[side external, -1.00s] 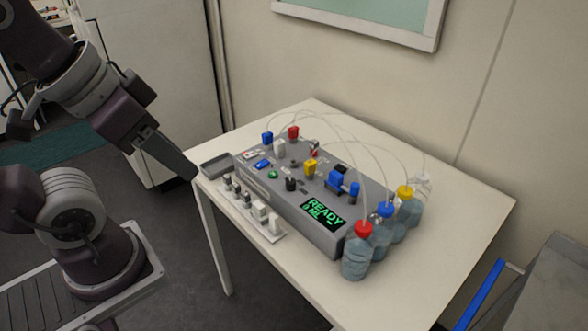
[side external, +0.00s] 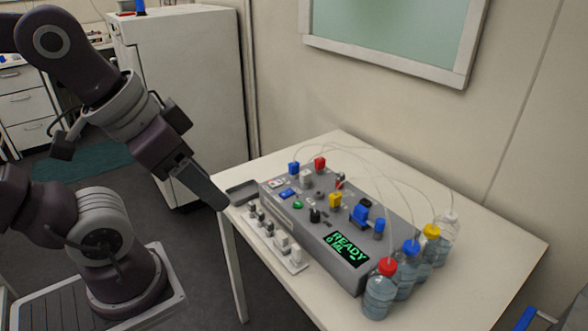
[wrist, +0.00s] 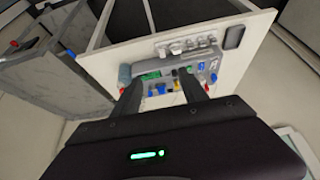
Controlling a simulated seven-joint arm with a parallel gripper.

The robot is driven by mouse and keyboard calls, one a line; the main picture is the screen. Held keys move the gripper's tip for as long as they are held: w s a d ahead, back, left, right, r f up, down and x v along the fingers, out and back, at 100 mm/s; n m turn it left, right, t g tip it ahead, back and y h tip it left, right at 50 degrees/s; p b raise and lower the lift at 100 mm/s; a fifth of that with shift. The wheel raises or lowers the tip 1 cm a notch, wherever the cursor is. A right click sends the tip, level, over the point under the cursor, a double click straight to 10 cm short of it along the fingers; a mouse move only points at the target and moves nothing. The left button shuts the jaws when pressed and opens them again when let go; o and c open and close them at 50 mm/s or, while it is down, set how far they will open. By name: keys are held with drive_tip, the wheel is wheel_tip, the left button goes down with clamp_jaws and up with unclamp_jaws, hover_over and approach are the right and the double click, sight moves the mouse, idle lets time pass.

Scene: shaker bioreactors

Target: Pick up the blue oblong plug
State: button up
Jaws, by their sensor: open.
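The grey bioreactor unit (side external: 322,258) stands on the white table with several blue pieces on top. A flat, oblong blue piece (side external: 287,194) lies near its left end. An upright blue plug (side external: 294,168) stands at the back left. A larger blue block (side external: 361,213) and a small blue plug (side external: 379,226) are toward the right end. I cannot tell for sure which is the oblong plug. My gripper (side external: 221,204) is apart from all of these, to the left of the unit near the table's edge. In the wrist view my gripper (wrist: 165,90) shows two spread fingers, with nothing between them.
Red (side external: 320,164) and yellow (side external: 335,200) plugs crowd the unit's top, with thin tubes arching to several bottles (side external: 379,290) at the right. The table's right part is clear.

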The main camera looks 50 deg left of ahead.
drive_tip(key=shift+w, duration=0.1)
drive_tip(key=w+a+r+n+g, duration=0.25)
drive_tip(key=w+n, duration=0.35)
drive_tip(key=w, duration=0.5)
drive_tip(key=n+g, duration=0.3)
drive_tip(key=n, duration=0.9)
hover_over(294, 163)
drive_tip(key=f, duration=1.4)
drive_tip(key=shift+w+d, duration=0.15)
drive_tip(key=shift+w, duration=0.1)
drive_tip(key=f, duration=0.6)
drive_tip(key=shift+s+f, duration=0.35)
drive_tip(key=shift+f, duration=0.4)
clamp_jaws()
